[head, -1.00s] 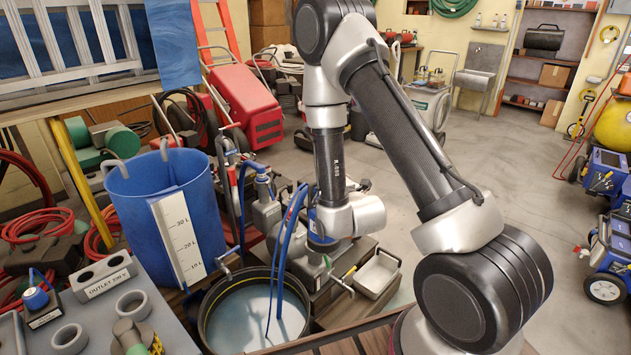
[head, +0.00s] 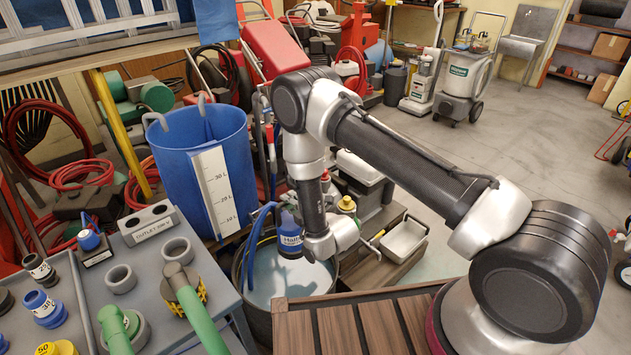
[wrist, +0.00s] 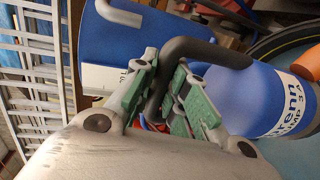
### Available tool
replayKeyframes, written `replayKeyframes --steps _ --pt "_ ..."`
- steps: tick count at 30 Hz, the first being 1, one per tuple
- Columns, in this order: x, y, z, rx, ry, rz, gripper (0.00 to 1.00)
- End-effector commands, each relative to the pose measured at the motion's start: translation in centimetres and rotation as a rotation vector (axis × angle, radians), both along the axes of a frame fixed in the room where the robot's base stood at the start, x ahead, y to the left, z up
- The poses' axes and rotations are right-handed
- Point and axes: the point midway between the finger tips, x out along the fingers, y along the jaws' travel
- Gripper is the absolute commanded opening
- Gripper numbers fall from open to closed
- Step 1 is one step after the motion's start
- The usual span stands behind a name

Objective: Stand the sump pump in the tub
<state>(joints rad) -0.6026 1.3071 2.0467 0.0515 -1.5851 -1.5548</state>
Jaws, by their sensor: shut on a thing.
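The sump pump (head: 290,238) is a blue cylinder with a white label band. My gripper (wrist: 172,88) is shut on its dark curved handle (wrist: 190,50), between green finger pads; the pump body (wrist: 245,98) shows beside them in the wrist view. In the head view my wrist hides the fingers and part of the pump.
A tall blue bin (head: 170,165) with a litre scale stands left of the tub. A blue hose (head: 252,235) hangs by the tub's rim. A grey fittings bench (head: 140,265) is at left, a slatted wooden top (head: 350,330) in front, and a pale tray (head: 404,238) at right.

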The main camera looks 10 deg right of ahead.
Motion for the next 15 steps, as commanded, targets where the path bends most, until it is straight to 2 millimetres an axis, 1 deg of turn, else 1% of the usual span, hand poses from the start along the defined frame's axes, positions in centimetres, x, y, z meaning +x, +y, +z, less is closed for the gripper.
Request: replayKeyframes --steps 1,6,9,15 --pt "-0.3 1.0 -0.6 0.003 -0.004 0.019 0.00" --pt "-1.1 2.9 -2.2 0.004 -0.005 0.061 0.00" --pt "-1.3 3.3 -2.7 0.005 -0.006 0.071 0.00" --pt "-1.3 3.4 -3.8 0.005 -0.005 0.073 0.00"
